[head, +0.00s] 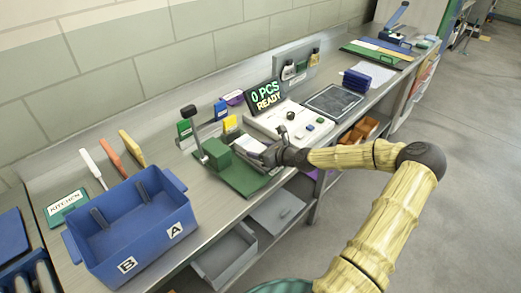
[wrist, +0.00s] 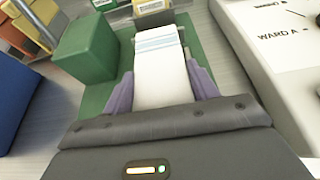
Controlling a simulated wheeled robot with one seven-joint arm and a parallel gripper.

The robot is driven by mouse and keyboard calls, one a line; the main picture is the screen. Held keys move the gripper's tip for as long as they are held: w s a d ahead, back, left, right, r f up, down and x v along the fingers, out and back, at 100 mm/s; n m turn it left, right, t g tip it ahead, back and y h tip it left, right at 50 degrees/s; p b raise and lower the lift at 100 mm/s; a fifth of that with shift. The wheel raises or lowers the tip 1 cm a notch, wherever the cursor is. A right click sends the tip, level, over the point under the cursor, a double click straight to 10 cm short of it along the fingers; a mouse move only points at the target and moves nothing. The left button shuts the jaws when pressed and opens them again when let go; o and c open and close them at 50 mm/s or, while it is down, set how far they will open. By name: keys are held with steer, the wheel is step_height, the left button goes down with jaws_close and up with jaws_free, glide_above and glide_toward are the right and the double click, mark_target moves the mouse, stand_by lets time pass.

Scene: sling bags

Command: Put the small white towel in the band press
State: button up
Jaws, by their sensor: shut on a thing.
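The small white towel (wrist: 160,68) has pale blue stripes and lies lengthwise between the two purple-grey fingers of my gripper (wrist: 162,84). The gripper is shut on it. In the head view the towel (head: 251,144) shows as a white piece just left of my gripper (head: 268,153), above or on a green base. The green base (head: 246,181) carries a green block (head: 216,153) and a lever with a dark knob; it seems to be the band press. In the wrist view the green block (wrist: 86,52) stands left of the towel. Contact between towel and base is unclear.
A white console (head: 290,124) with a display reading "0 PCS READY" (head: 264,96) stands to the right. A blue bin (head: 140,235) marked A and B is at the front left. Small coloured card holders (head: 222,110) stand behind the press.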

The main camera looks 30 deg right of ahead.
steer(key=shift+f, duration=0.1)
steer(key=o, duration=1)
steer(key=shift+o, duration=0.2)
steer(key=b+v, duration=0.1)
steer(key=v, duration=1.1)
steer(key=shift+r, duration=0.2)
